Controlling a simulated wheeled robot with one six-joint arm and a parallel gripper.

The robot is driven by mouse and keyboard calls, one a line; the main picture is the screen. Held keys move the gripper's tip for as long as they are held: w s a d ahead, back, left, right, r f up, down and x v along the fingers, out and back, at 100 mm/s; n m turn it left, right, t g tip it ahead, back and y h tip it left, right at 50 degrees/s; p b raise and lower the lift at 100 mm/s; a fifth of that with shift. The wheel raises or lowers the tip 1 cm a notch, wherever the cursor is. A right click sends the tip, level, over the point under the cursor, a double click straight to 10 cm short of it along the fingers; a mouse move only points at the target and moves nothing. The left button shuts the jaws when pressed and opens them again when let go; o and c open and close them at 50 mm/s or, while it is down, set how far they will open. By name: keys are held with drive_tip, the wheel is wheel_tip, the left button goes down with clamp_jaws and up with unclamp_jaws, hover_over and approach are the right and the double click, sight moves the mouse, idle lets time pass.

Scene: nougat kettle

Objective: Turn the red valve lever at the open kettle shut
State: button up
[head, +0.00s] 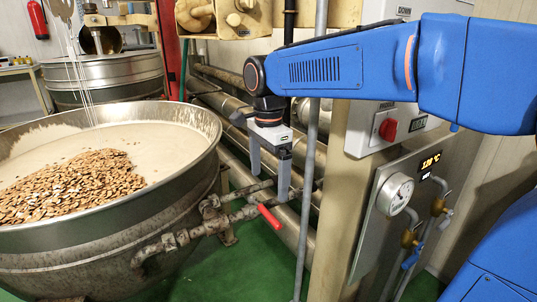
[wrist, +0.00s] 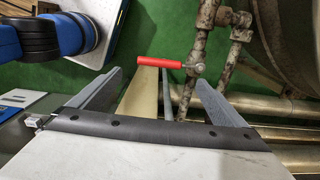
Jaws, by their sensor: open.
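The red valve lever (head: 269,217) sticks out from the pipework beside the open kettle (head: 205,160). In the head view it slants down to the right. In the wrist view the red lever (wrist: 158,63) lies nearly level, its pivot at the right end on the pipe. My gripper (head: 269,185) hangs above the pipe and lever in the head view, fingers pointing down. In the wrist view my gripper (wrist: 169,79) has its fingers wide apart and empty, with the lever showing beyond and between the tips. I see no contact with the lever.
Pipes (head: 225,222) run from the kettle behind the lever. A thin upright grey pipe (head: 309,160) and a beige post (head: 340,190) stand just right of it. A panel with a gauge (head: 396,194) and a red switch (head: 388,129) is farther right. Green floor lies below.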

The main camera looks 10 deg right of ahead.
wheel_tip(320, 180, up, 7)
drive_tip(key=shift+f, duration=0.2)
idle(0.3)
drive_tip(key=s+d+f+n+t, duration=0.2)
drive_tip(key=s+d+f+n, duration=0.5)
drive_tip(key=s+f, duration=0.1)
drive_tip(key=s+d+f+n+t, duration=0.2)
drive_tip(key=s+d+f+n, duration=0.5)
drive_tip(key=s+f, duration=0.2)
drive_tip(key=s, duration=0.2)
drive_tip(key=shift+s+f+n+t, duration=0.2)
drive_tip(key=shift+s+n+t, duration=0.1)
drive_tip(key=shift+t, duration=0.1)
